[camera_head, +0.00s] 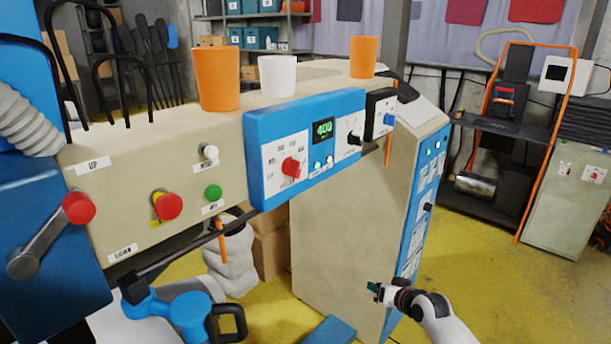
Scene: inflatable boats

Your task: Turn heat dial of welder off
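The heat dial is a red knob (291,166) on a white plate with small printed labels, on the left part of the welder's blue control panel (258,140). I cannot tell which label the knob points at. A display (323,129) right of the dial reads 400 in green, and small lights below it are lit. My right gripper (374,289) is low in front of the beige cabinet, below and to the right of the dial and well apart from it. It holds nothing that I can see, and its finger gap is too small to judge. My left gripper is not in view.
Left of the panel are a red knob (168,206), a green button (213,192) and a crank with a red ball (78,208). A dark bar (210,237) runs below the panel. Orange and white cups (277,75) stand on top. Yellow floor is free at right.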

